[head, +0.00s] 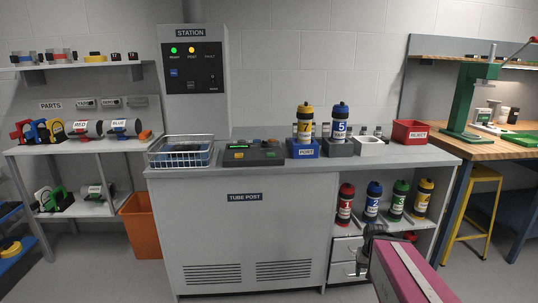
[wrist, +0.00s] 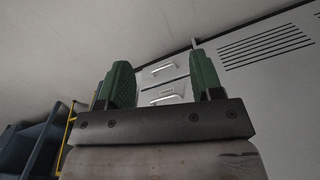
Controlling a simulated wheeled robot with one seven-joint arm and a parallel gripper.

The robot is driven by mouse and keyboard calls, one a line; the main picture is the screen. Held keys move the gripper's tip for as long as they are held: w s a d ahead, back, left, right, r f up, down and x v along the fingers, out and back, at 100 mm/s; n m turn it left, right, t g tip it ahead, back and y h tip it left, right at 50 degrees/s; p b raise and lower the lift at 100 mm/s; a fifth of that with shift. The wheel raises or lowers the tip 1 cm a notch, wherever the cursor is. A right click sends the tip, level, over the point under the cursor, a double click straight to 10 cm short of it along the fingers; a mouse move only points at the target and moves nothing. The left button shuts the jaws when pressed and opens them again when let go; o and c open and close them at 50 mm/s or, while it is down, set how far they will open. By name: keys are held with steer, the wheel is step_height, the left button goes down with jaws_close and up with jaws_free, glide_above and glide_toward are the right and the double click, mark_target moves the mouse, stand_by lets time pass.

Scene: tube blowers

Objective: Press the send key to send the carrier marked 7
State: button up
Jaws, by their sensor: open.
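The carrier marked 7 (head: 304,122) is black with yellow bands and stands upright in a blue holder labelled PORT (head: 304,149) on the grey counter. A dark key console (head: 254,153) with a small lit display and coloured keys lies left of it; which key is the send key is too small to read. My gripper (head: 374,230) is low in front of the cabinet's right side, well below and right of the console. In the wrist view my gripper (wrist: 162,85) is open and empty, its green fingertips apart, with drawers beyond them.
A carrier marked 5 (head: 340,119) stands right of the 7. A wire basket (head: 181,150) sits left of the console. The station panel (head: 191,68) shows green and yellow lights. Several carriers (head: 371,200) stand on the shelf below. A red bin (head: 409,132) is at the counter's right.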

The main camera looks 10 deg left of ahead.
jaws_close()
stand_by(1.9)
